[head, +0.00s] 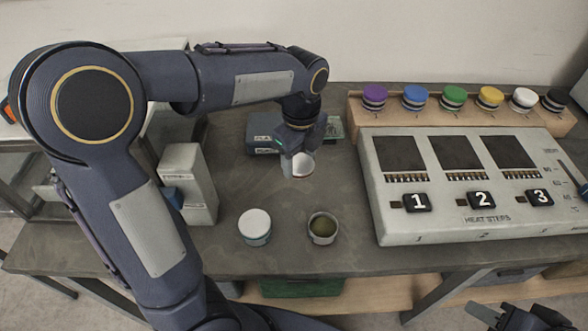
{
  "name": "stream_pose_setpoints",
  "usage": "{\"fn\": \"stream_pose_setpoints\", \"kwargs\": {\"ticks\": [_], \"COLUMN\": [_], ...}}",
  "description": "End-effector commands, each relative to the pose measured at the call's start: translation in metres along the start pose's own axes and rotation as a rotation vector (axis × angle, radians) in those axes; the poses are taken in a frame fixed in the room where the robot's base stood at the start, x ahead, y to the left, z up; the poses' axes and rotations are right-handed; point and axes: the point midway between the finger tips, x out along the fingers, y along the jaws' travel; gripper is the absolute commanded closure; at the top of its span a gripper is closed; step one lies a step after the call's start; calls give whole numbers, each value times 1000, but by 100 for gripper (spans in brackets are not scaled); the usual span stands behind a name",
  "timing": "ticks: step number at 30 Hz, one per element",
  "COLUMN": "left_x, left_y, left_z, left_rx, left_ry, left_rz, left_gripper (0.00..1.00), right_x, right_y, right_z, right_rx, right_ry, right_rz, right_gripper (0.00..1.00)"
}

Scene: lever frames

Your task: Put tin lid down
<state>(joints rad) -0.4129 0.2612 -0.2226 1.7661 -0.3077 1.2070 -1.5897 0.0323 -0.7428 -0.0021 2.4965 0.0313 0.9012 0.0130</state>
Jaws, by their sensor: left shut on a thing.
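My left gripper (298,157) hangs over the back middle of the table, pointing down. It is shut on a small pale round thing, which looks like the tin lid (302,166); the fingers partly hide it. An open tin (323,229) with olive-green contents stands on the table in front of the gripper. A second tin (255,227) with a white top stands to the left of it. My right gripper (513,317) is at the bottom right corner, cut off by the picture edge; its jaw opening is unclear.
A grey panel (372,207) with keys numbered 1 to 3 fills the table's right side. Behind it, a wooden rack (360,115) bears several coloured knobs. A grey box (187,170) stands left. A blue-grey device (262,137) lies behind the gripper. Bare table surrounds the tins.

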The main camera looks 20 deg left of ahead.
Motion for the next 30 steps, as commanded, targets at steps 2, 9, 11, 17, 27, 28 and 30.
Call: {"fn": "stream_pose_setpoints", "kwargs": {"ticks": [2, 9, 11, 17, 27, 28, 30], "left_x": [5, 31, 43, 57, 61, 60, 59], "left_y": [-1, -4, -4, -4, -4, -4, -4], "left_z": [4, 24, 21, 21, 21, 21, 21], "left_rx": [-2, -6, -1, -1, -1, -1, -1], "left_ry": [0, 0, 2, 1, 1, 1, 1], "left_rz": [0, 4, 5, 0, 0, 0, -1], "left_gripper": [67, 67, 67, 67, 67, 43, 34], "right_x": [1, 5, 7, 8, 10, 10, 9], "right_y": [0, 2, 3, 4, 5, 4, 4], "right_z": [0, 2, 3, 4, 5, 5, 5], "right_rx": [0, 0, 0, 0, 0, 0, 0], "right_ry": [0, 0, 0, 0, 0, 0, 0], "right_rz": [0, 0, 0, 0, 0, 0, 0], "right_gripper": [64, 64, 64, 64, 64, 64, 64]}}
